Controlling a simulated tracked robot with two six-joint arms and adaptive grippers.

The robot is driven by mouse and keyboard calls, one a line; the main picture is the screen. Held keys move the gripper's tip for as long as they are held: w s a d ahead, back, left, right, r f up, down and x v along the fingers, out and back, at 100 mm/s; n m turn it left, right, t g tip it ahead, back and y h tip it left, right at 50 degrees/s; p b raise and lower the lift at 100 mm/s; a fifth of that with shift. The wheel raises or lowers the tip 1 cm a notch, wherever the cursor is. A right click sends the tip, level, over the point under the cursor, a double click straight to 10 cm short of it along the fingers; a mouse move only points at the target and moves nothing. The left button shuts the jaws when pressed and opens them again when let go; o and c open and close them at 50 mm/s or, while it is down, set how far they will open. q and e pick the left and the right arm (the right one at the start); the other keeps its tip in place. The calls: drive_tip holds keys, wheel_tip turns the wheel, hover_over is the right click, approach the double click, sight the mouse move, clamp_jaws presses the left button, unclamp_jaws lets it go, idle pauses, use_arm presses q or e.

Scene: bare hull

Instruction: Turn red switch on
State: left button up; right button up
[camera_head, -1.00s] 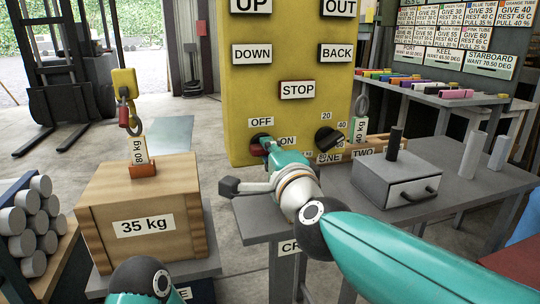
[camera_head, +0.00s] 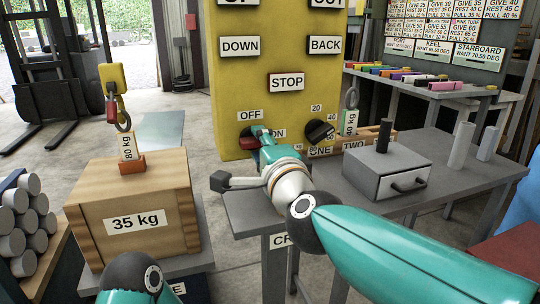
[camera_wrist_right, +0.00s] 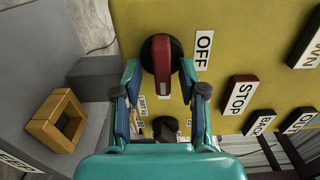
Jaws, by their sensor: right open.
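The red switch (camera_head: 247,143) is a rotary knob on a dark round base, low on the yellow panel (camera_head: 231,75). The OFF label (camera_head: 250,115) is above it and the ON label (camera_head: 279,133) is to its right, partly covered by my gripper. My right gripper (camera_head: 259,134) is at the switch and hides much of it. In the right wrist view, the red handle (camera_wrist_right: 162,58) lies between the two spread fingers of my open right gripper (camera_wrist_right: 160,75). A gap shows on each side of the handle. My left gripper is out of view.
A black knob (camera_head: 319,130) is to the right on the panel, with the STOP button (camera_head: 287,82) above. A grey table (camera_head: 350,185) holds a drawer box (camera_head: 388,173). A 35 kg wooden crate (camera_head: 134,216) stands at the left.

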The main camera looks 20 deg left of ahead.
drive_tip(key=v, duration=1.1)
drive_tip(key=shift+s+d, duration=0.25)
drive_tip(key=shift+d, duration=0.05)
